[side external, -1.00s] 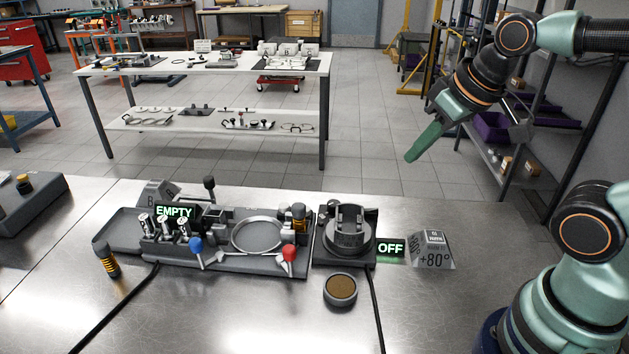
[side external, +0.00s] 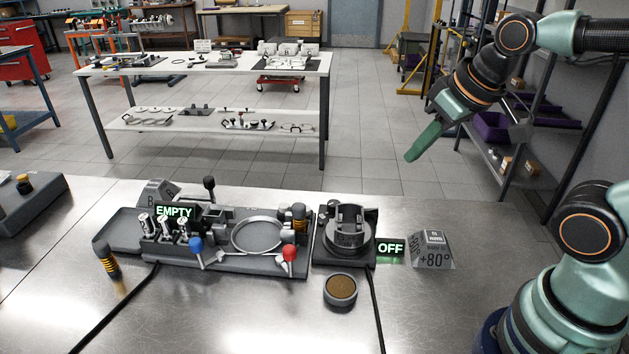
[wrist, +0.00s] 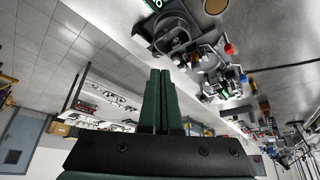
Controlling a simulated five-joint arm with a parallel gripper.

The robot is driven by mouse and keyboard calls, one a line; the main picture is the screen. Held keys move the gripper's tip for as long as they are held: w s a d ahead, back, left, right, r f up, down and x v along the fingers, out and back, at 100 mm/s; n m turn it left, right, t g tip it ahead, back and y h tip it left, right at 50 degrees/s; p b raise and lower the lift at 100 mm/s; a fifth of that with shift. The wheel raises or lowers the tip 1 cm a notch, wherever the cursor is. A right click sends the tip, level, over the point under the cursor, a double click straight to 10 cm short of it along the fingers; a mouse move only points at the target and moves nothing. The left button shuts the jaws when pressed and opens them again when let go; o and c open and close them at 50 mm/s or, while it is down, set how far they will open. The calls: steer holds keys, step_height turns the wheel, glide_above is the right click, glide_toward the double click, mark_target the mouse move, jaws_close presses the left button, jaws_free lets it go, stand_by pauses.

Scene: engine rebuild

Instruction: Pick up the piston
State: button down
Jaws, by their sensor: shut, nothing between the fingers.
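A dark grey part with upright curved walls, which looks like the piston (side external: 348,221), sits on the square dark station (side external: 328,258) beside the OFF display; it also shows upside down in the wrist view (wrist: 173,42). My gripper (side external: 411,158) is high above and to the right of the station, apart from everything, with its green fingers pointing down and left. In the wrist view, the two fingers of my gripper (wrist: 161,72) lie side by side, shut and empty.
A dark fixture (side external: 262,268) with a ring, blue and red knobs and an EMPTY display stands left of the station. A round brown-topped pad (side external: 340,290) lies in front. A +80° sign block (side external: 432,250) stands to the right.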

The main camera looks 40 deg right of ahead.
jaws_free()
steer(key=m+g, duration=0.6)
steer(key=m, duration=0.3)
glide_above(349, 230)
step_height(349, 230, down, 9)
step_height(349, 230, down, 11)
steer(key=shift+f, duration=0.15)
